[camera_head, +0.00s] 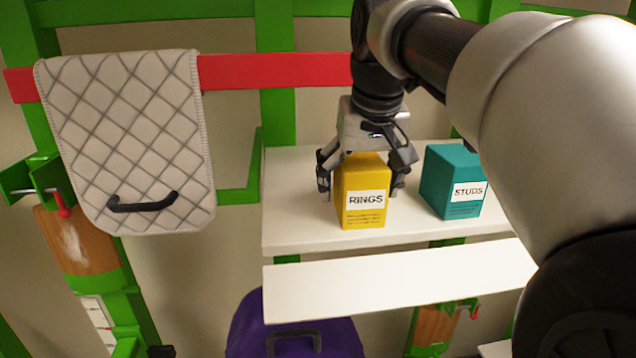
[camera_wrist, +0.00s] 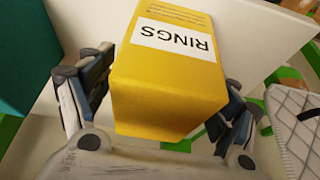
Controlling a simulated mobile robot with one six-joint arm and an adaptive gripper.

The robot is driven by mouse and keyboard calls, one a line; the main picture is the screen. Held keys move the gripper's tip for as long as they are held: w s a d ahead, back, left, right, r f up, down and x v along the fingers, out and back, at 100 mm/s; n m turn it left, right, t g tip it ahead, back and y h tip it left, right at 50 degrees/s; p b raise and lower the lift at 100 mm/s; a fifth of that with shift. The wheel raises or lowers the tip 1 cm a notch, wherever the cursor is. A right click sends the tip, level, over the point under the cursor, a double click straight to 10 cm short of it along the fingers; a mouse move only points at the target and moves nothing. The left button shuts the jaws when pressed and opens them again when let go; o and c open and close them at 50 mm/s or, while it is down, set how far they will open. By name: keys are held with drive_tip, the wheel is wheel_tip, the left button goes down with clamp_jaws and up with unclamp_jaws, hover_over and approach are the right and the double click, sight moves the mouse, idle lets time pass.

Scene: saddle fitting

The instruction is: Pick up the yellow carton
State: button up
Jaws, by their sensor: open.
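The yellow carton (camera_head: 363,212), labelled RINGS, stands upright on the upper white shelf (camera_head: 290,200). My gripper (camera_head: 362,185) is above it and pointing down, with one finger on each side of the carton. The fingers are open, and I cannot tell whether either touches it. In the wrist view the yellow carton (camera_wrist: 165,90) fills the middle, between the two fingers of my gripper (camera_wrist: 160,95). Part of the carton's top is hidden by the gripper in the head view.
A teal carton (camera_head: 445,180) labelled STUDS stands to the right on the same shelf. A lower white board (camera_head: 400,285) runs below. A quilted pad (camera_head: 130,130) hangs from a red rail (camera_head: 270,70) at left. A purple item (camera_head: 250,335) is underneath.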

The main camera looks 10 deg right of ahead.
drive_tip(key=c, duration=1.3)
drive_tip(key=shift+c, duration=0.5)
drive_tip(key=shift+r, duration=0.1)
